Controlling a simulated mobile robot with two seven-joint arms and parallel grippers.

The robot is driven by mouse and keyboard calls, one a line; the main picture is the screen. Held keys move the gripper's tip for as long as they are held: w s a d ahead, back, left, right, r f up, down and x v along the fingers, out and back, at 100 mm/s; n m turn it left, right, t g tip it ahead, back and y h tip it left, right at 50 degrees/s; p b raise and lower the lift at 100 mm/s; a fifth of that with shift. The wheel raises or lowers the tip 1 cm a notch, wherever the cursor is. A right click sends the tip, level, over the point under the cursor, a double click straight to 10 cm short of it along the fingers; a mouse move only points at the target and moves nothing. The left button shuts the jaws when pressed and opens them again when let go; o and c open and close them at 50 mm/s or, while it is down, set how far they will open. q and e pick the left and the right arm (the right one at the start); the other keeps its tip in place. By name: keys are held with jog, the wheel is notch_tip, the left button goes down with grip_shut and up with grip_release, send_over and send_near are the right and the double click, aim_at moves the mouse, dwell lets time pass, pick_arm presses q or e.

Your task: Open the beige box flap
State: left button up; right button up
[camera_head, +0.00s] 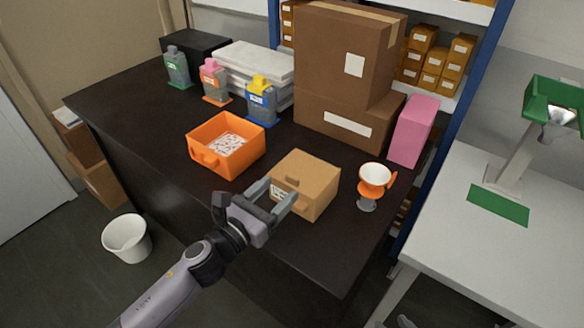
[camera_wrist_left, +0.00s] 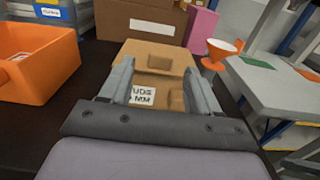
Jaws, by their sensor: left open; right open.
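The beige box (camera_head: 312,180) stands on the dark table, and its top looks closed in the head view. In the left wrist view the beige box (camera_wrist_left: 155,53) is straight ahead, with a small raised tab on top and a white printed label on its near side. My left gripper (camera_head: 276,192) is open at the near left side of the box. In the left wrist view its fingers (camera_wrist_left: 157,85) stand apart with the label side between them; I cannot tell whether they touch the box. My right gripper is in neither view.
An orange bin (camera_head: 240,160) stands left of the box. An orange and white cup on a stand (camera_head: 374,182) is close on the right. Large brown cartons (camera_head: 340,75) and a pink box (camera_head: 413,130) stand behind. The table's front left is clear.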

aim_at(291, 179)
pick_arm(q)
jog(key=shift+x, duration=3.2)
grip_shut()
